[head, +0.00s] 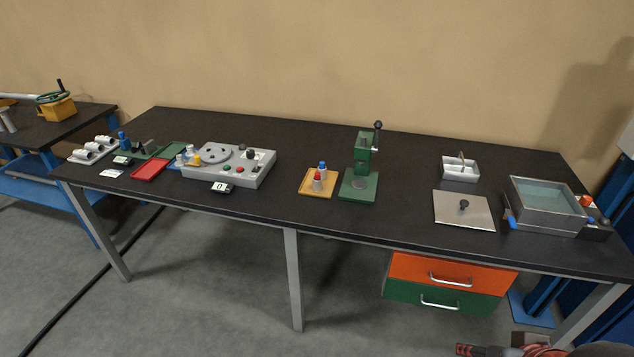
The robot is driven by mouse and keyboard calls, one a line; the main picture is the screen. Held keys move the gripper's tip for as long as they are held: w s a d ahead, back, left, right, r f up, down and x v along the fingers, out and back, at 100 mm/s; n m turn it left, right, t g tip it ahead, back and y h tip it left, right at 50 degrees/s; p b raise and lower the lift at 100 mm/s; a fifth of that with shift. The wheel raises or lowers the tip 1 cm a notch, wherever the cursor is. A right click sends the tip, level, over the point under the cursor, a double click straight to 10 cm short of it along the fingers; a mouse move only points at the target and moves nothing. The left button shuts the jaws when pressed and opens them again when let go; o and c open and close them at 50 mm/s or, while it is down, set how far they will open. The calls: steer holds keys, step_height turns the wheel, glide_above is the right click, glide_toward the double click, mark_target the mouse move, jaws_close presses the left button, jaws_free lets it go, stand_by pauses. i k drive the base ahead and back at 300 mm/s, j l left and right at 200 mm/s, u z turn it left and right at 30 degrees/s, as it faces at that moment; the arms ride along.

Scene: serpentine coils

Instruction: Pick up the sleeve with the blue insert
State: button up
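A small orange-yellow tray (326,194) stands near the middle of the black bench. On it are two small upright pieces close together: a grey one with a blue top (322,167) behind, and a grey one with a red top (317,177) in front. The front piece partly hides the rear one. More small pale pieces with blue and yellow parts (187,157) stand at the left, beside the grey control box; they are too small to tell apart. My gripper cannot be made out; only dark and reddish parts show at the bottom right edge.
A green hand press (362,184) stands just right of the tray. The grey control box (240,172) is to its left, with red (149,169) and green trays beyond. A metal lid (463,210) and a water bath (548,216) are at the right. Bare bench lies between.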

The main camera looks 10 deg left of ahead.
mark_target(323, 172)
steer(key=i+j+z, duration=0.15)
steer(key=i+j, duration=0.25)
steer(key=i+j+z, duration=0.15)
steer(key=i+j, duration=0.2)
steer(key=i+j+z, duration=0.15)
steer(key=i+j, duration=0.2)
steer(key=j, duration=0.25)
